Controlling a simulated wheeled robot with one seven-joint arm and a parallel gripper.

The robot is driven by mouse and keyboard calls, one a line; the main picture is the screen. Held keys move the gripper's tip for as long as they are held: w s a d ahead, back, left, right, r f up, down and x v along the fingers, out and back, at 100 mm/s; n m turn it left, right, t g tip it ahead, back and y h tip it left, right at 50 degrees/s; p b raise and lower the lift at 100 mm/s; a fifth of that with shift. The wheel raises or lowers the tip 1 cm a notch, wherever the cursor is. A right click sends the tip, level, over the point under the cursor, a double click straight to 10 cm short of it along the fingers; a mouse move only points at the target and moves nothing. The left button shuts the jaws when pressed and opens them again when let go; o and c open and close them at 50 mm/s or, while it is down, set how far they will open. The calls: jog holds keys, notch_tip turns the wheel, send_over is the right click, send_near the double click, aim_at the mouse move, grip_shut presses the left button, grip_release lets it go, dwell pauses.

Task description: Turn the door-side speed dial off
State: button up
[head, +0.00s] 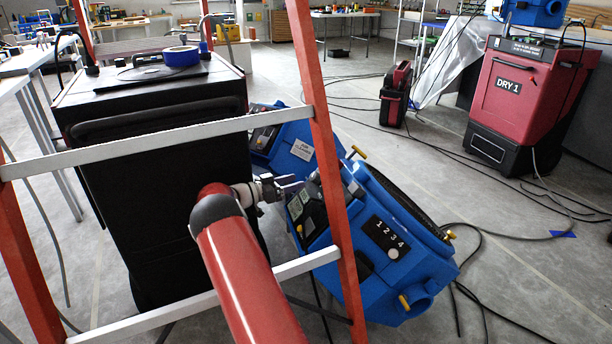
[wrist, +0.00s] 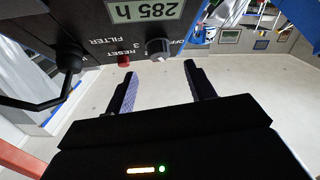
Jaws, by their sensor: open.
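A blue machine (head: 375,240) stands behind the ladder in the head view, with a control panel on its near side. In the wrist view its dark panel (wrist: 95,35) appears upside down, with a "285 h" display (wrist: 147,10). A grey dial (wrist: 158,48) there sits near the letters "OFF" and a "3". I cannot tell which setting it points to, or whether it is the door-side one. My gripper (wrist: 161,72) is open and empty, its two fingers pointing toward the dial, apart from it. In the head view my gripper (head: 288,187) is at the panel, partly hidden.
A red button (wrist: 123,60) and a black handle (wrist: 68,60) are beside the dial. A red and white ladder (head: 325,130) stands between my body and the machine. A black cabinet (head: 170,190) is left of my arm. Cables lie on the floor at right.

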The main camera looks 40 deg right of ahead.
aim_at(312, 177)
jog(key=x, duration=0.5)
jog(key=shift+s+d+p, duration=0.15)
jog(key=shift+d+p, duration=0.05)
jog(key=shift+p, duration=0.2)
jog(key=c, duration=1)
jog(key=shift+o, duration=0.2)
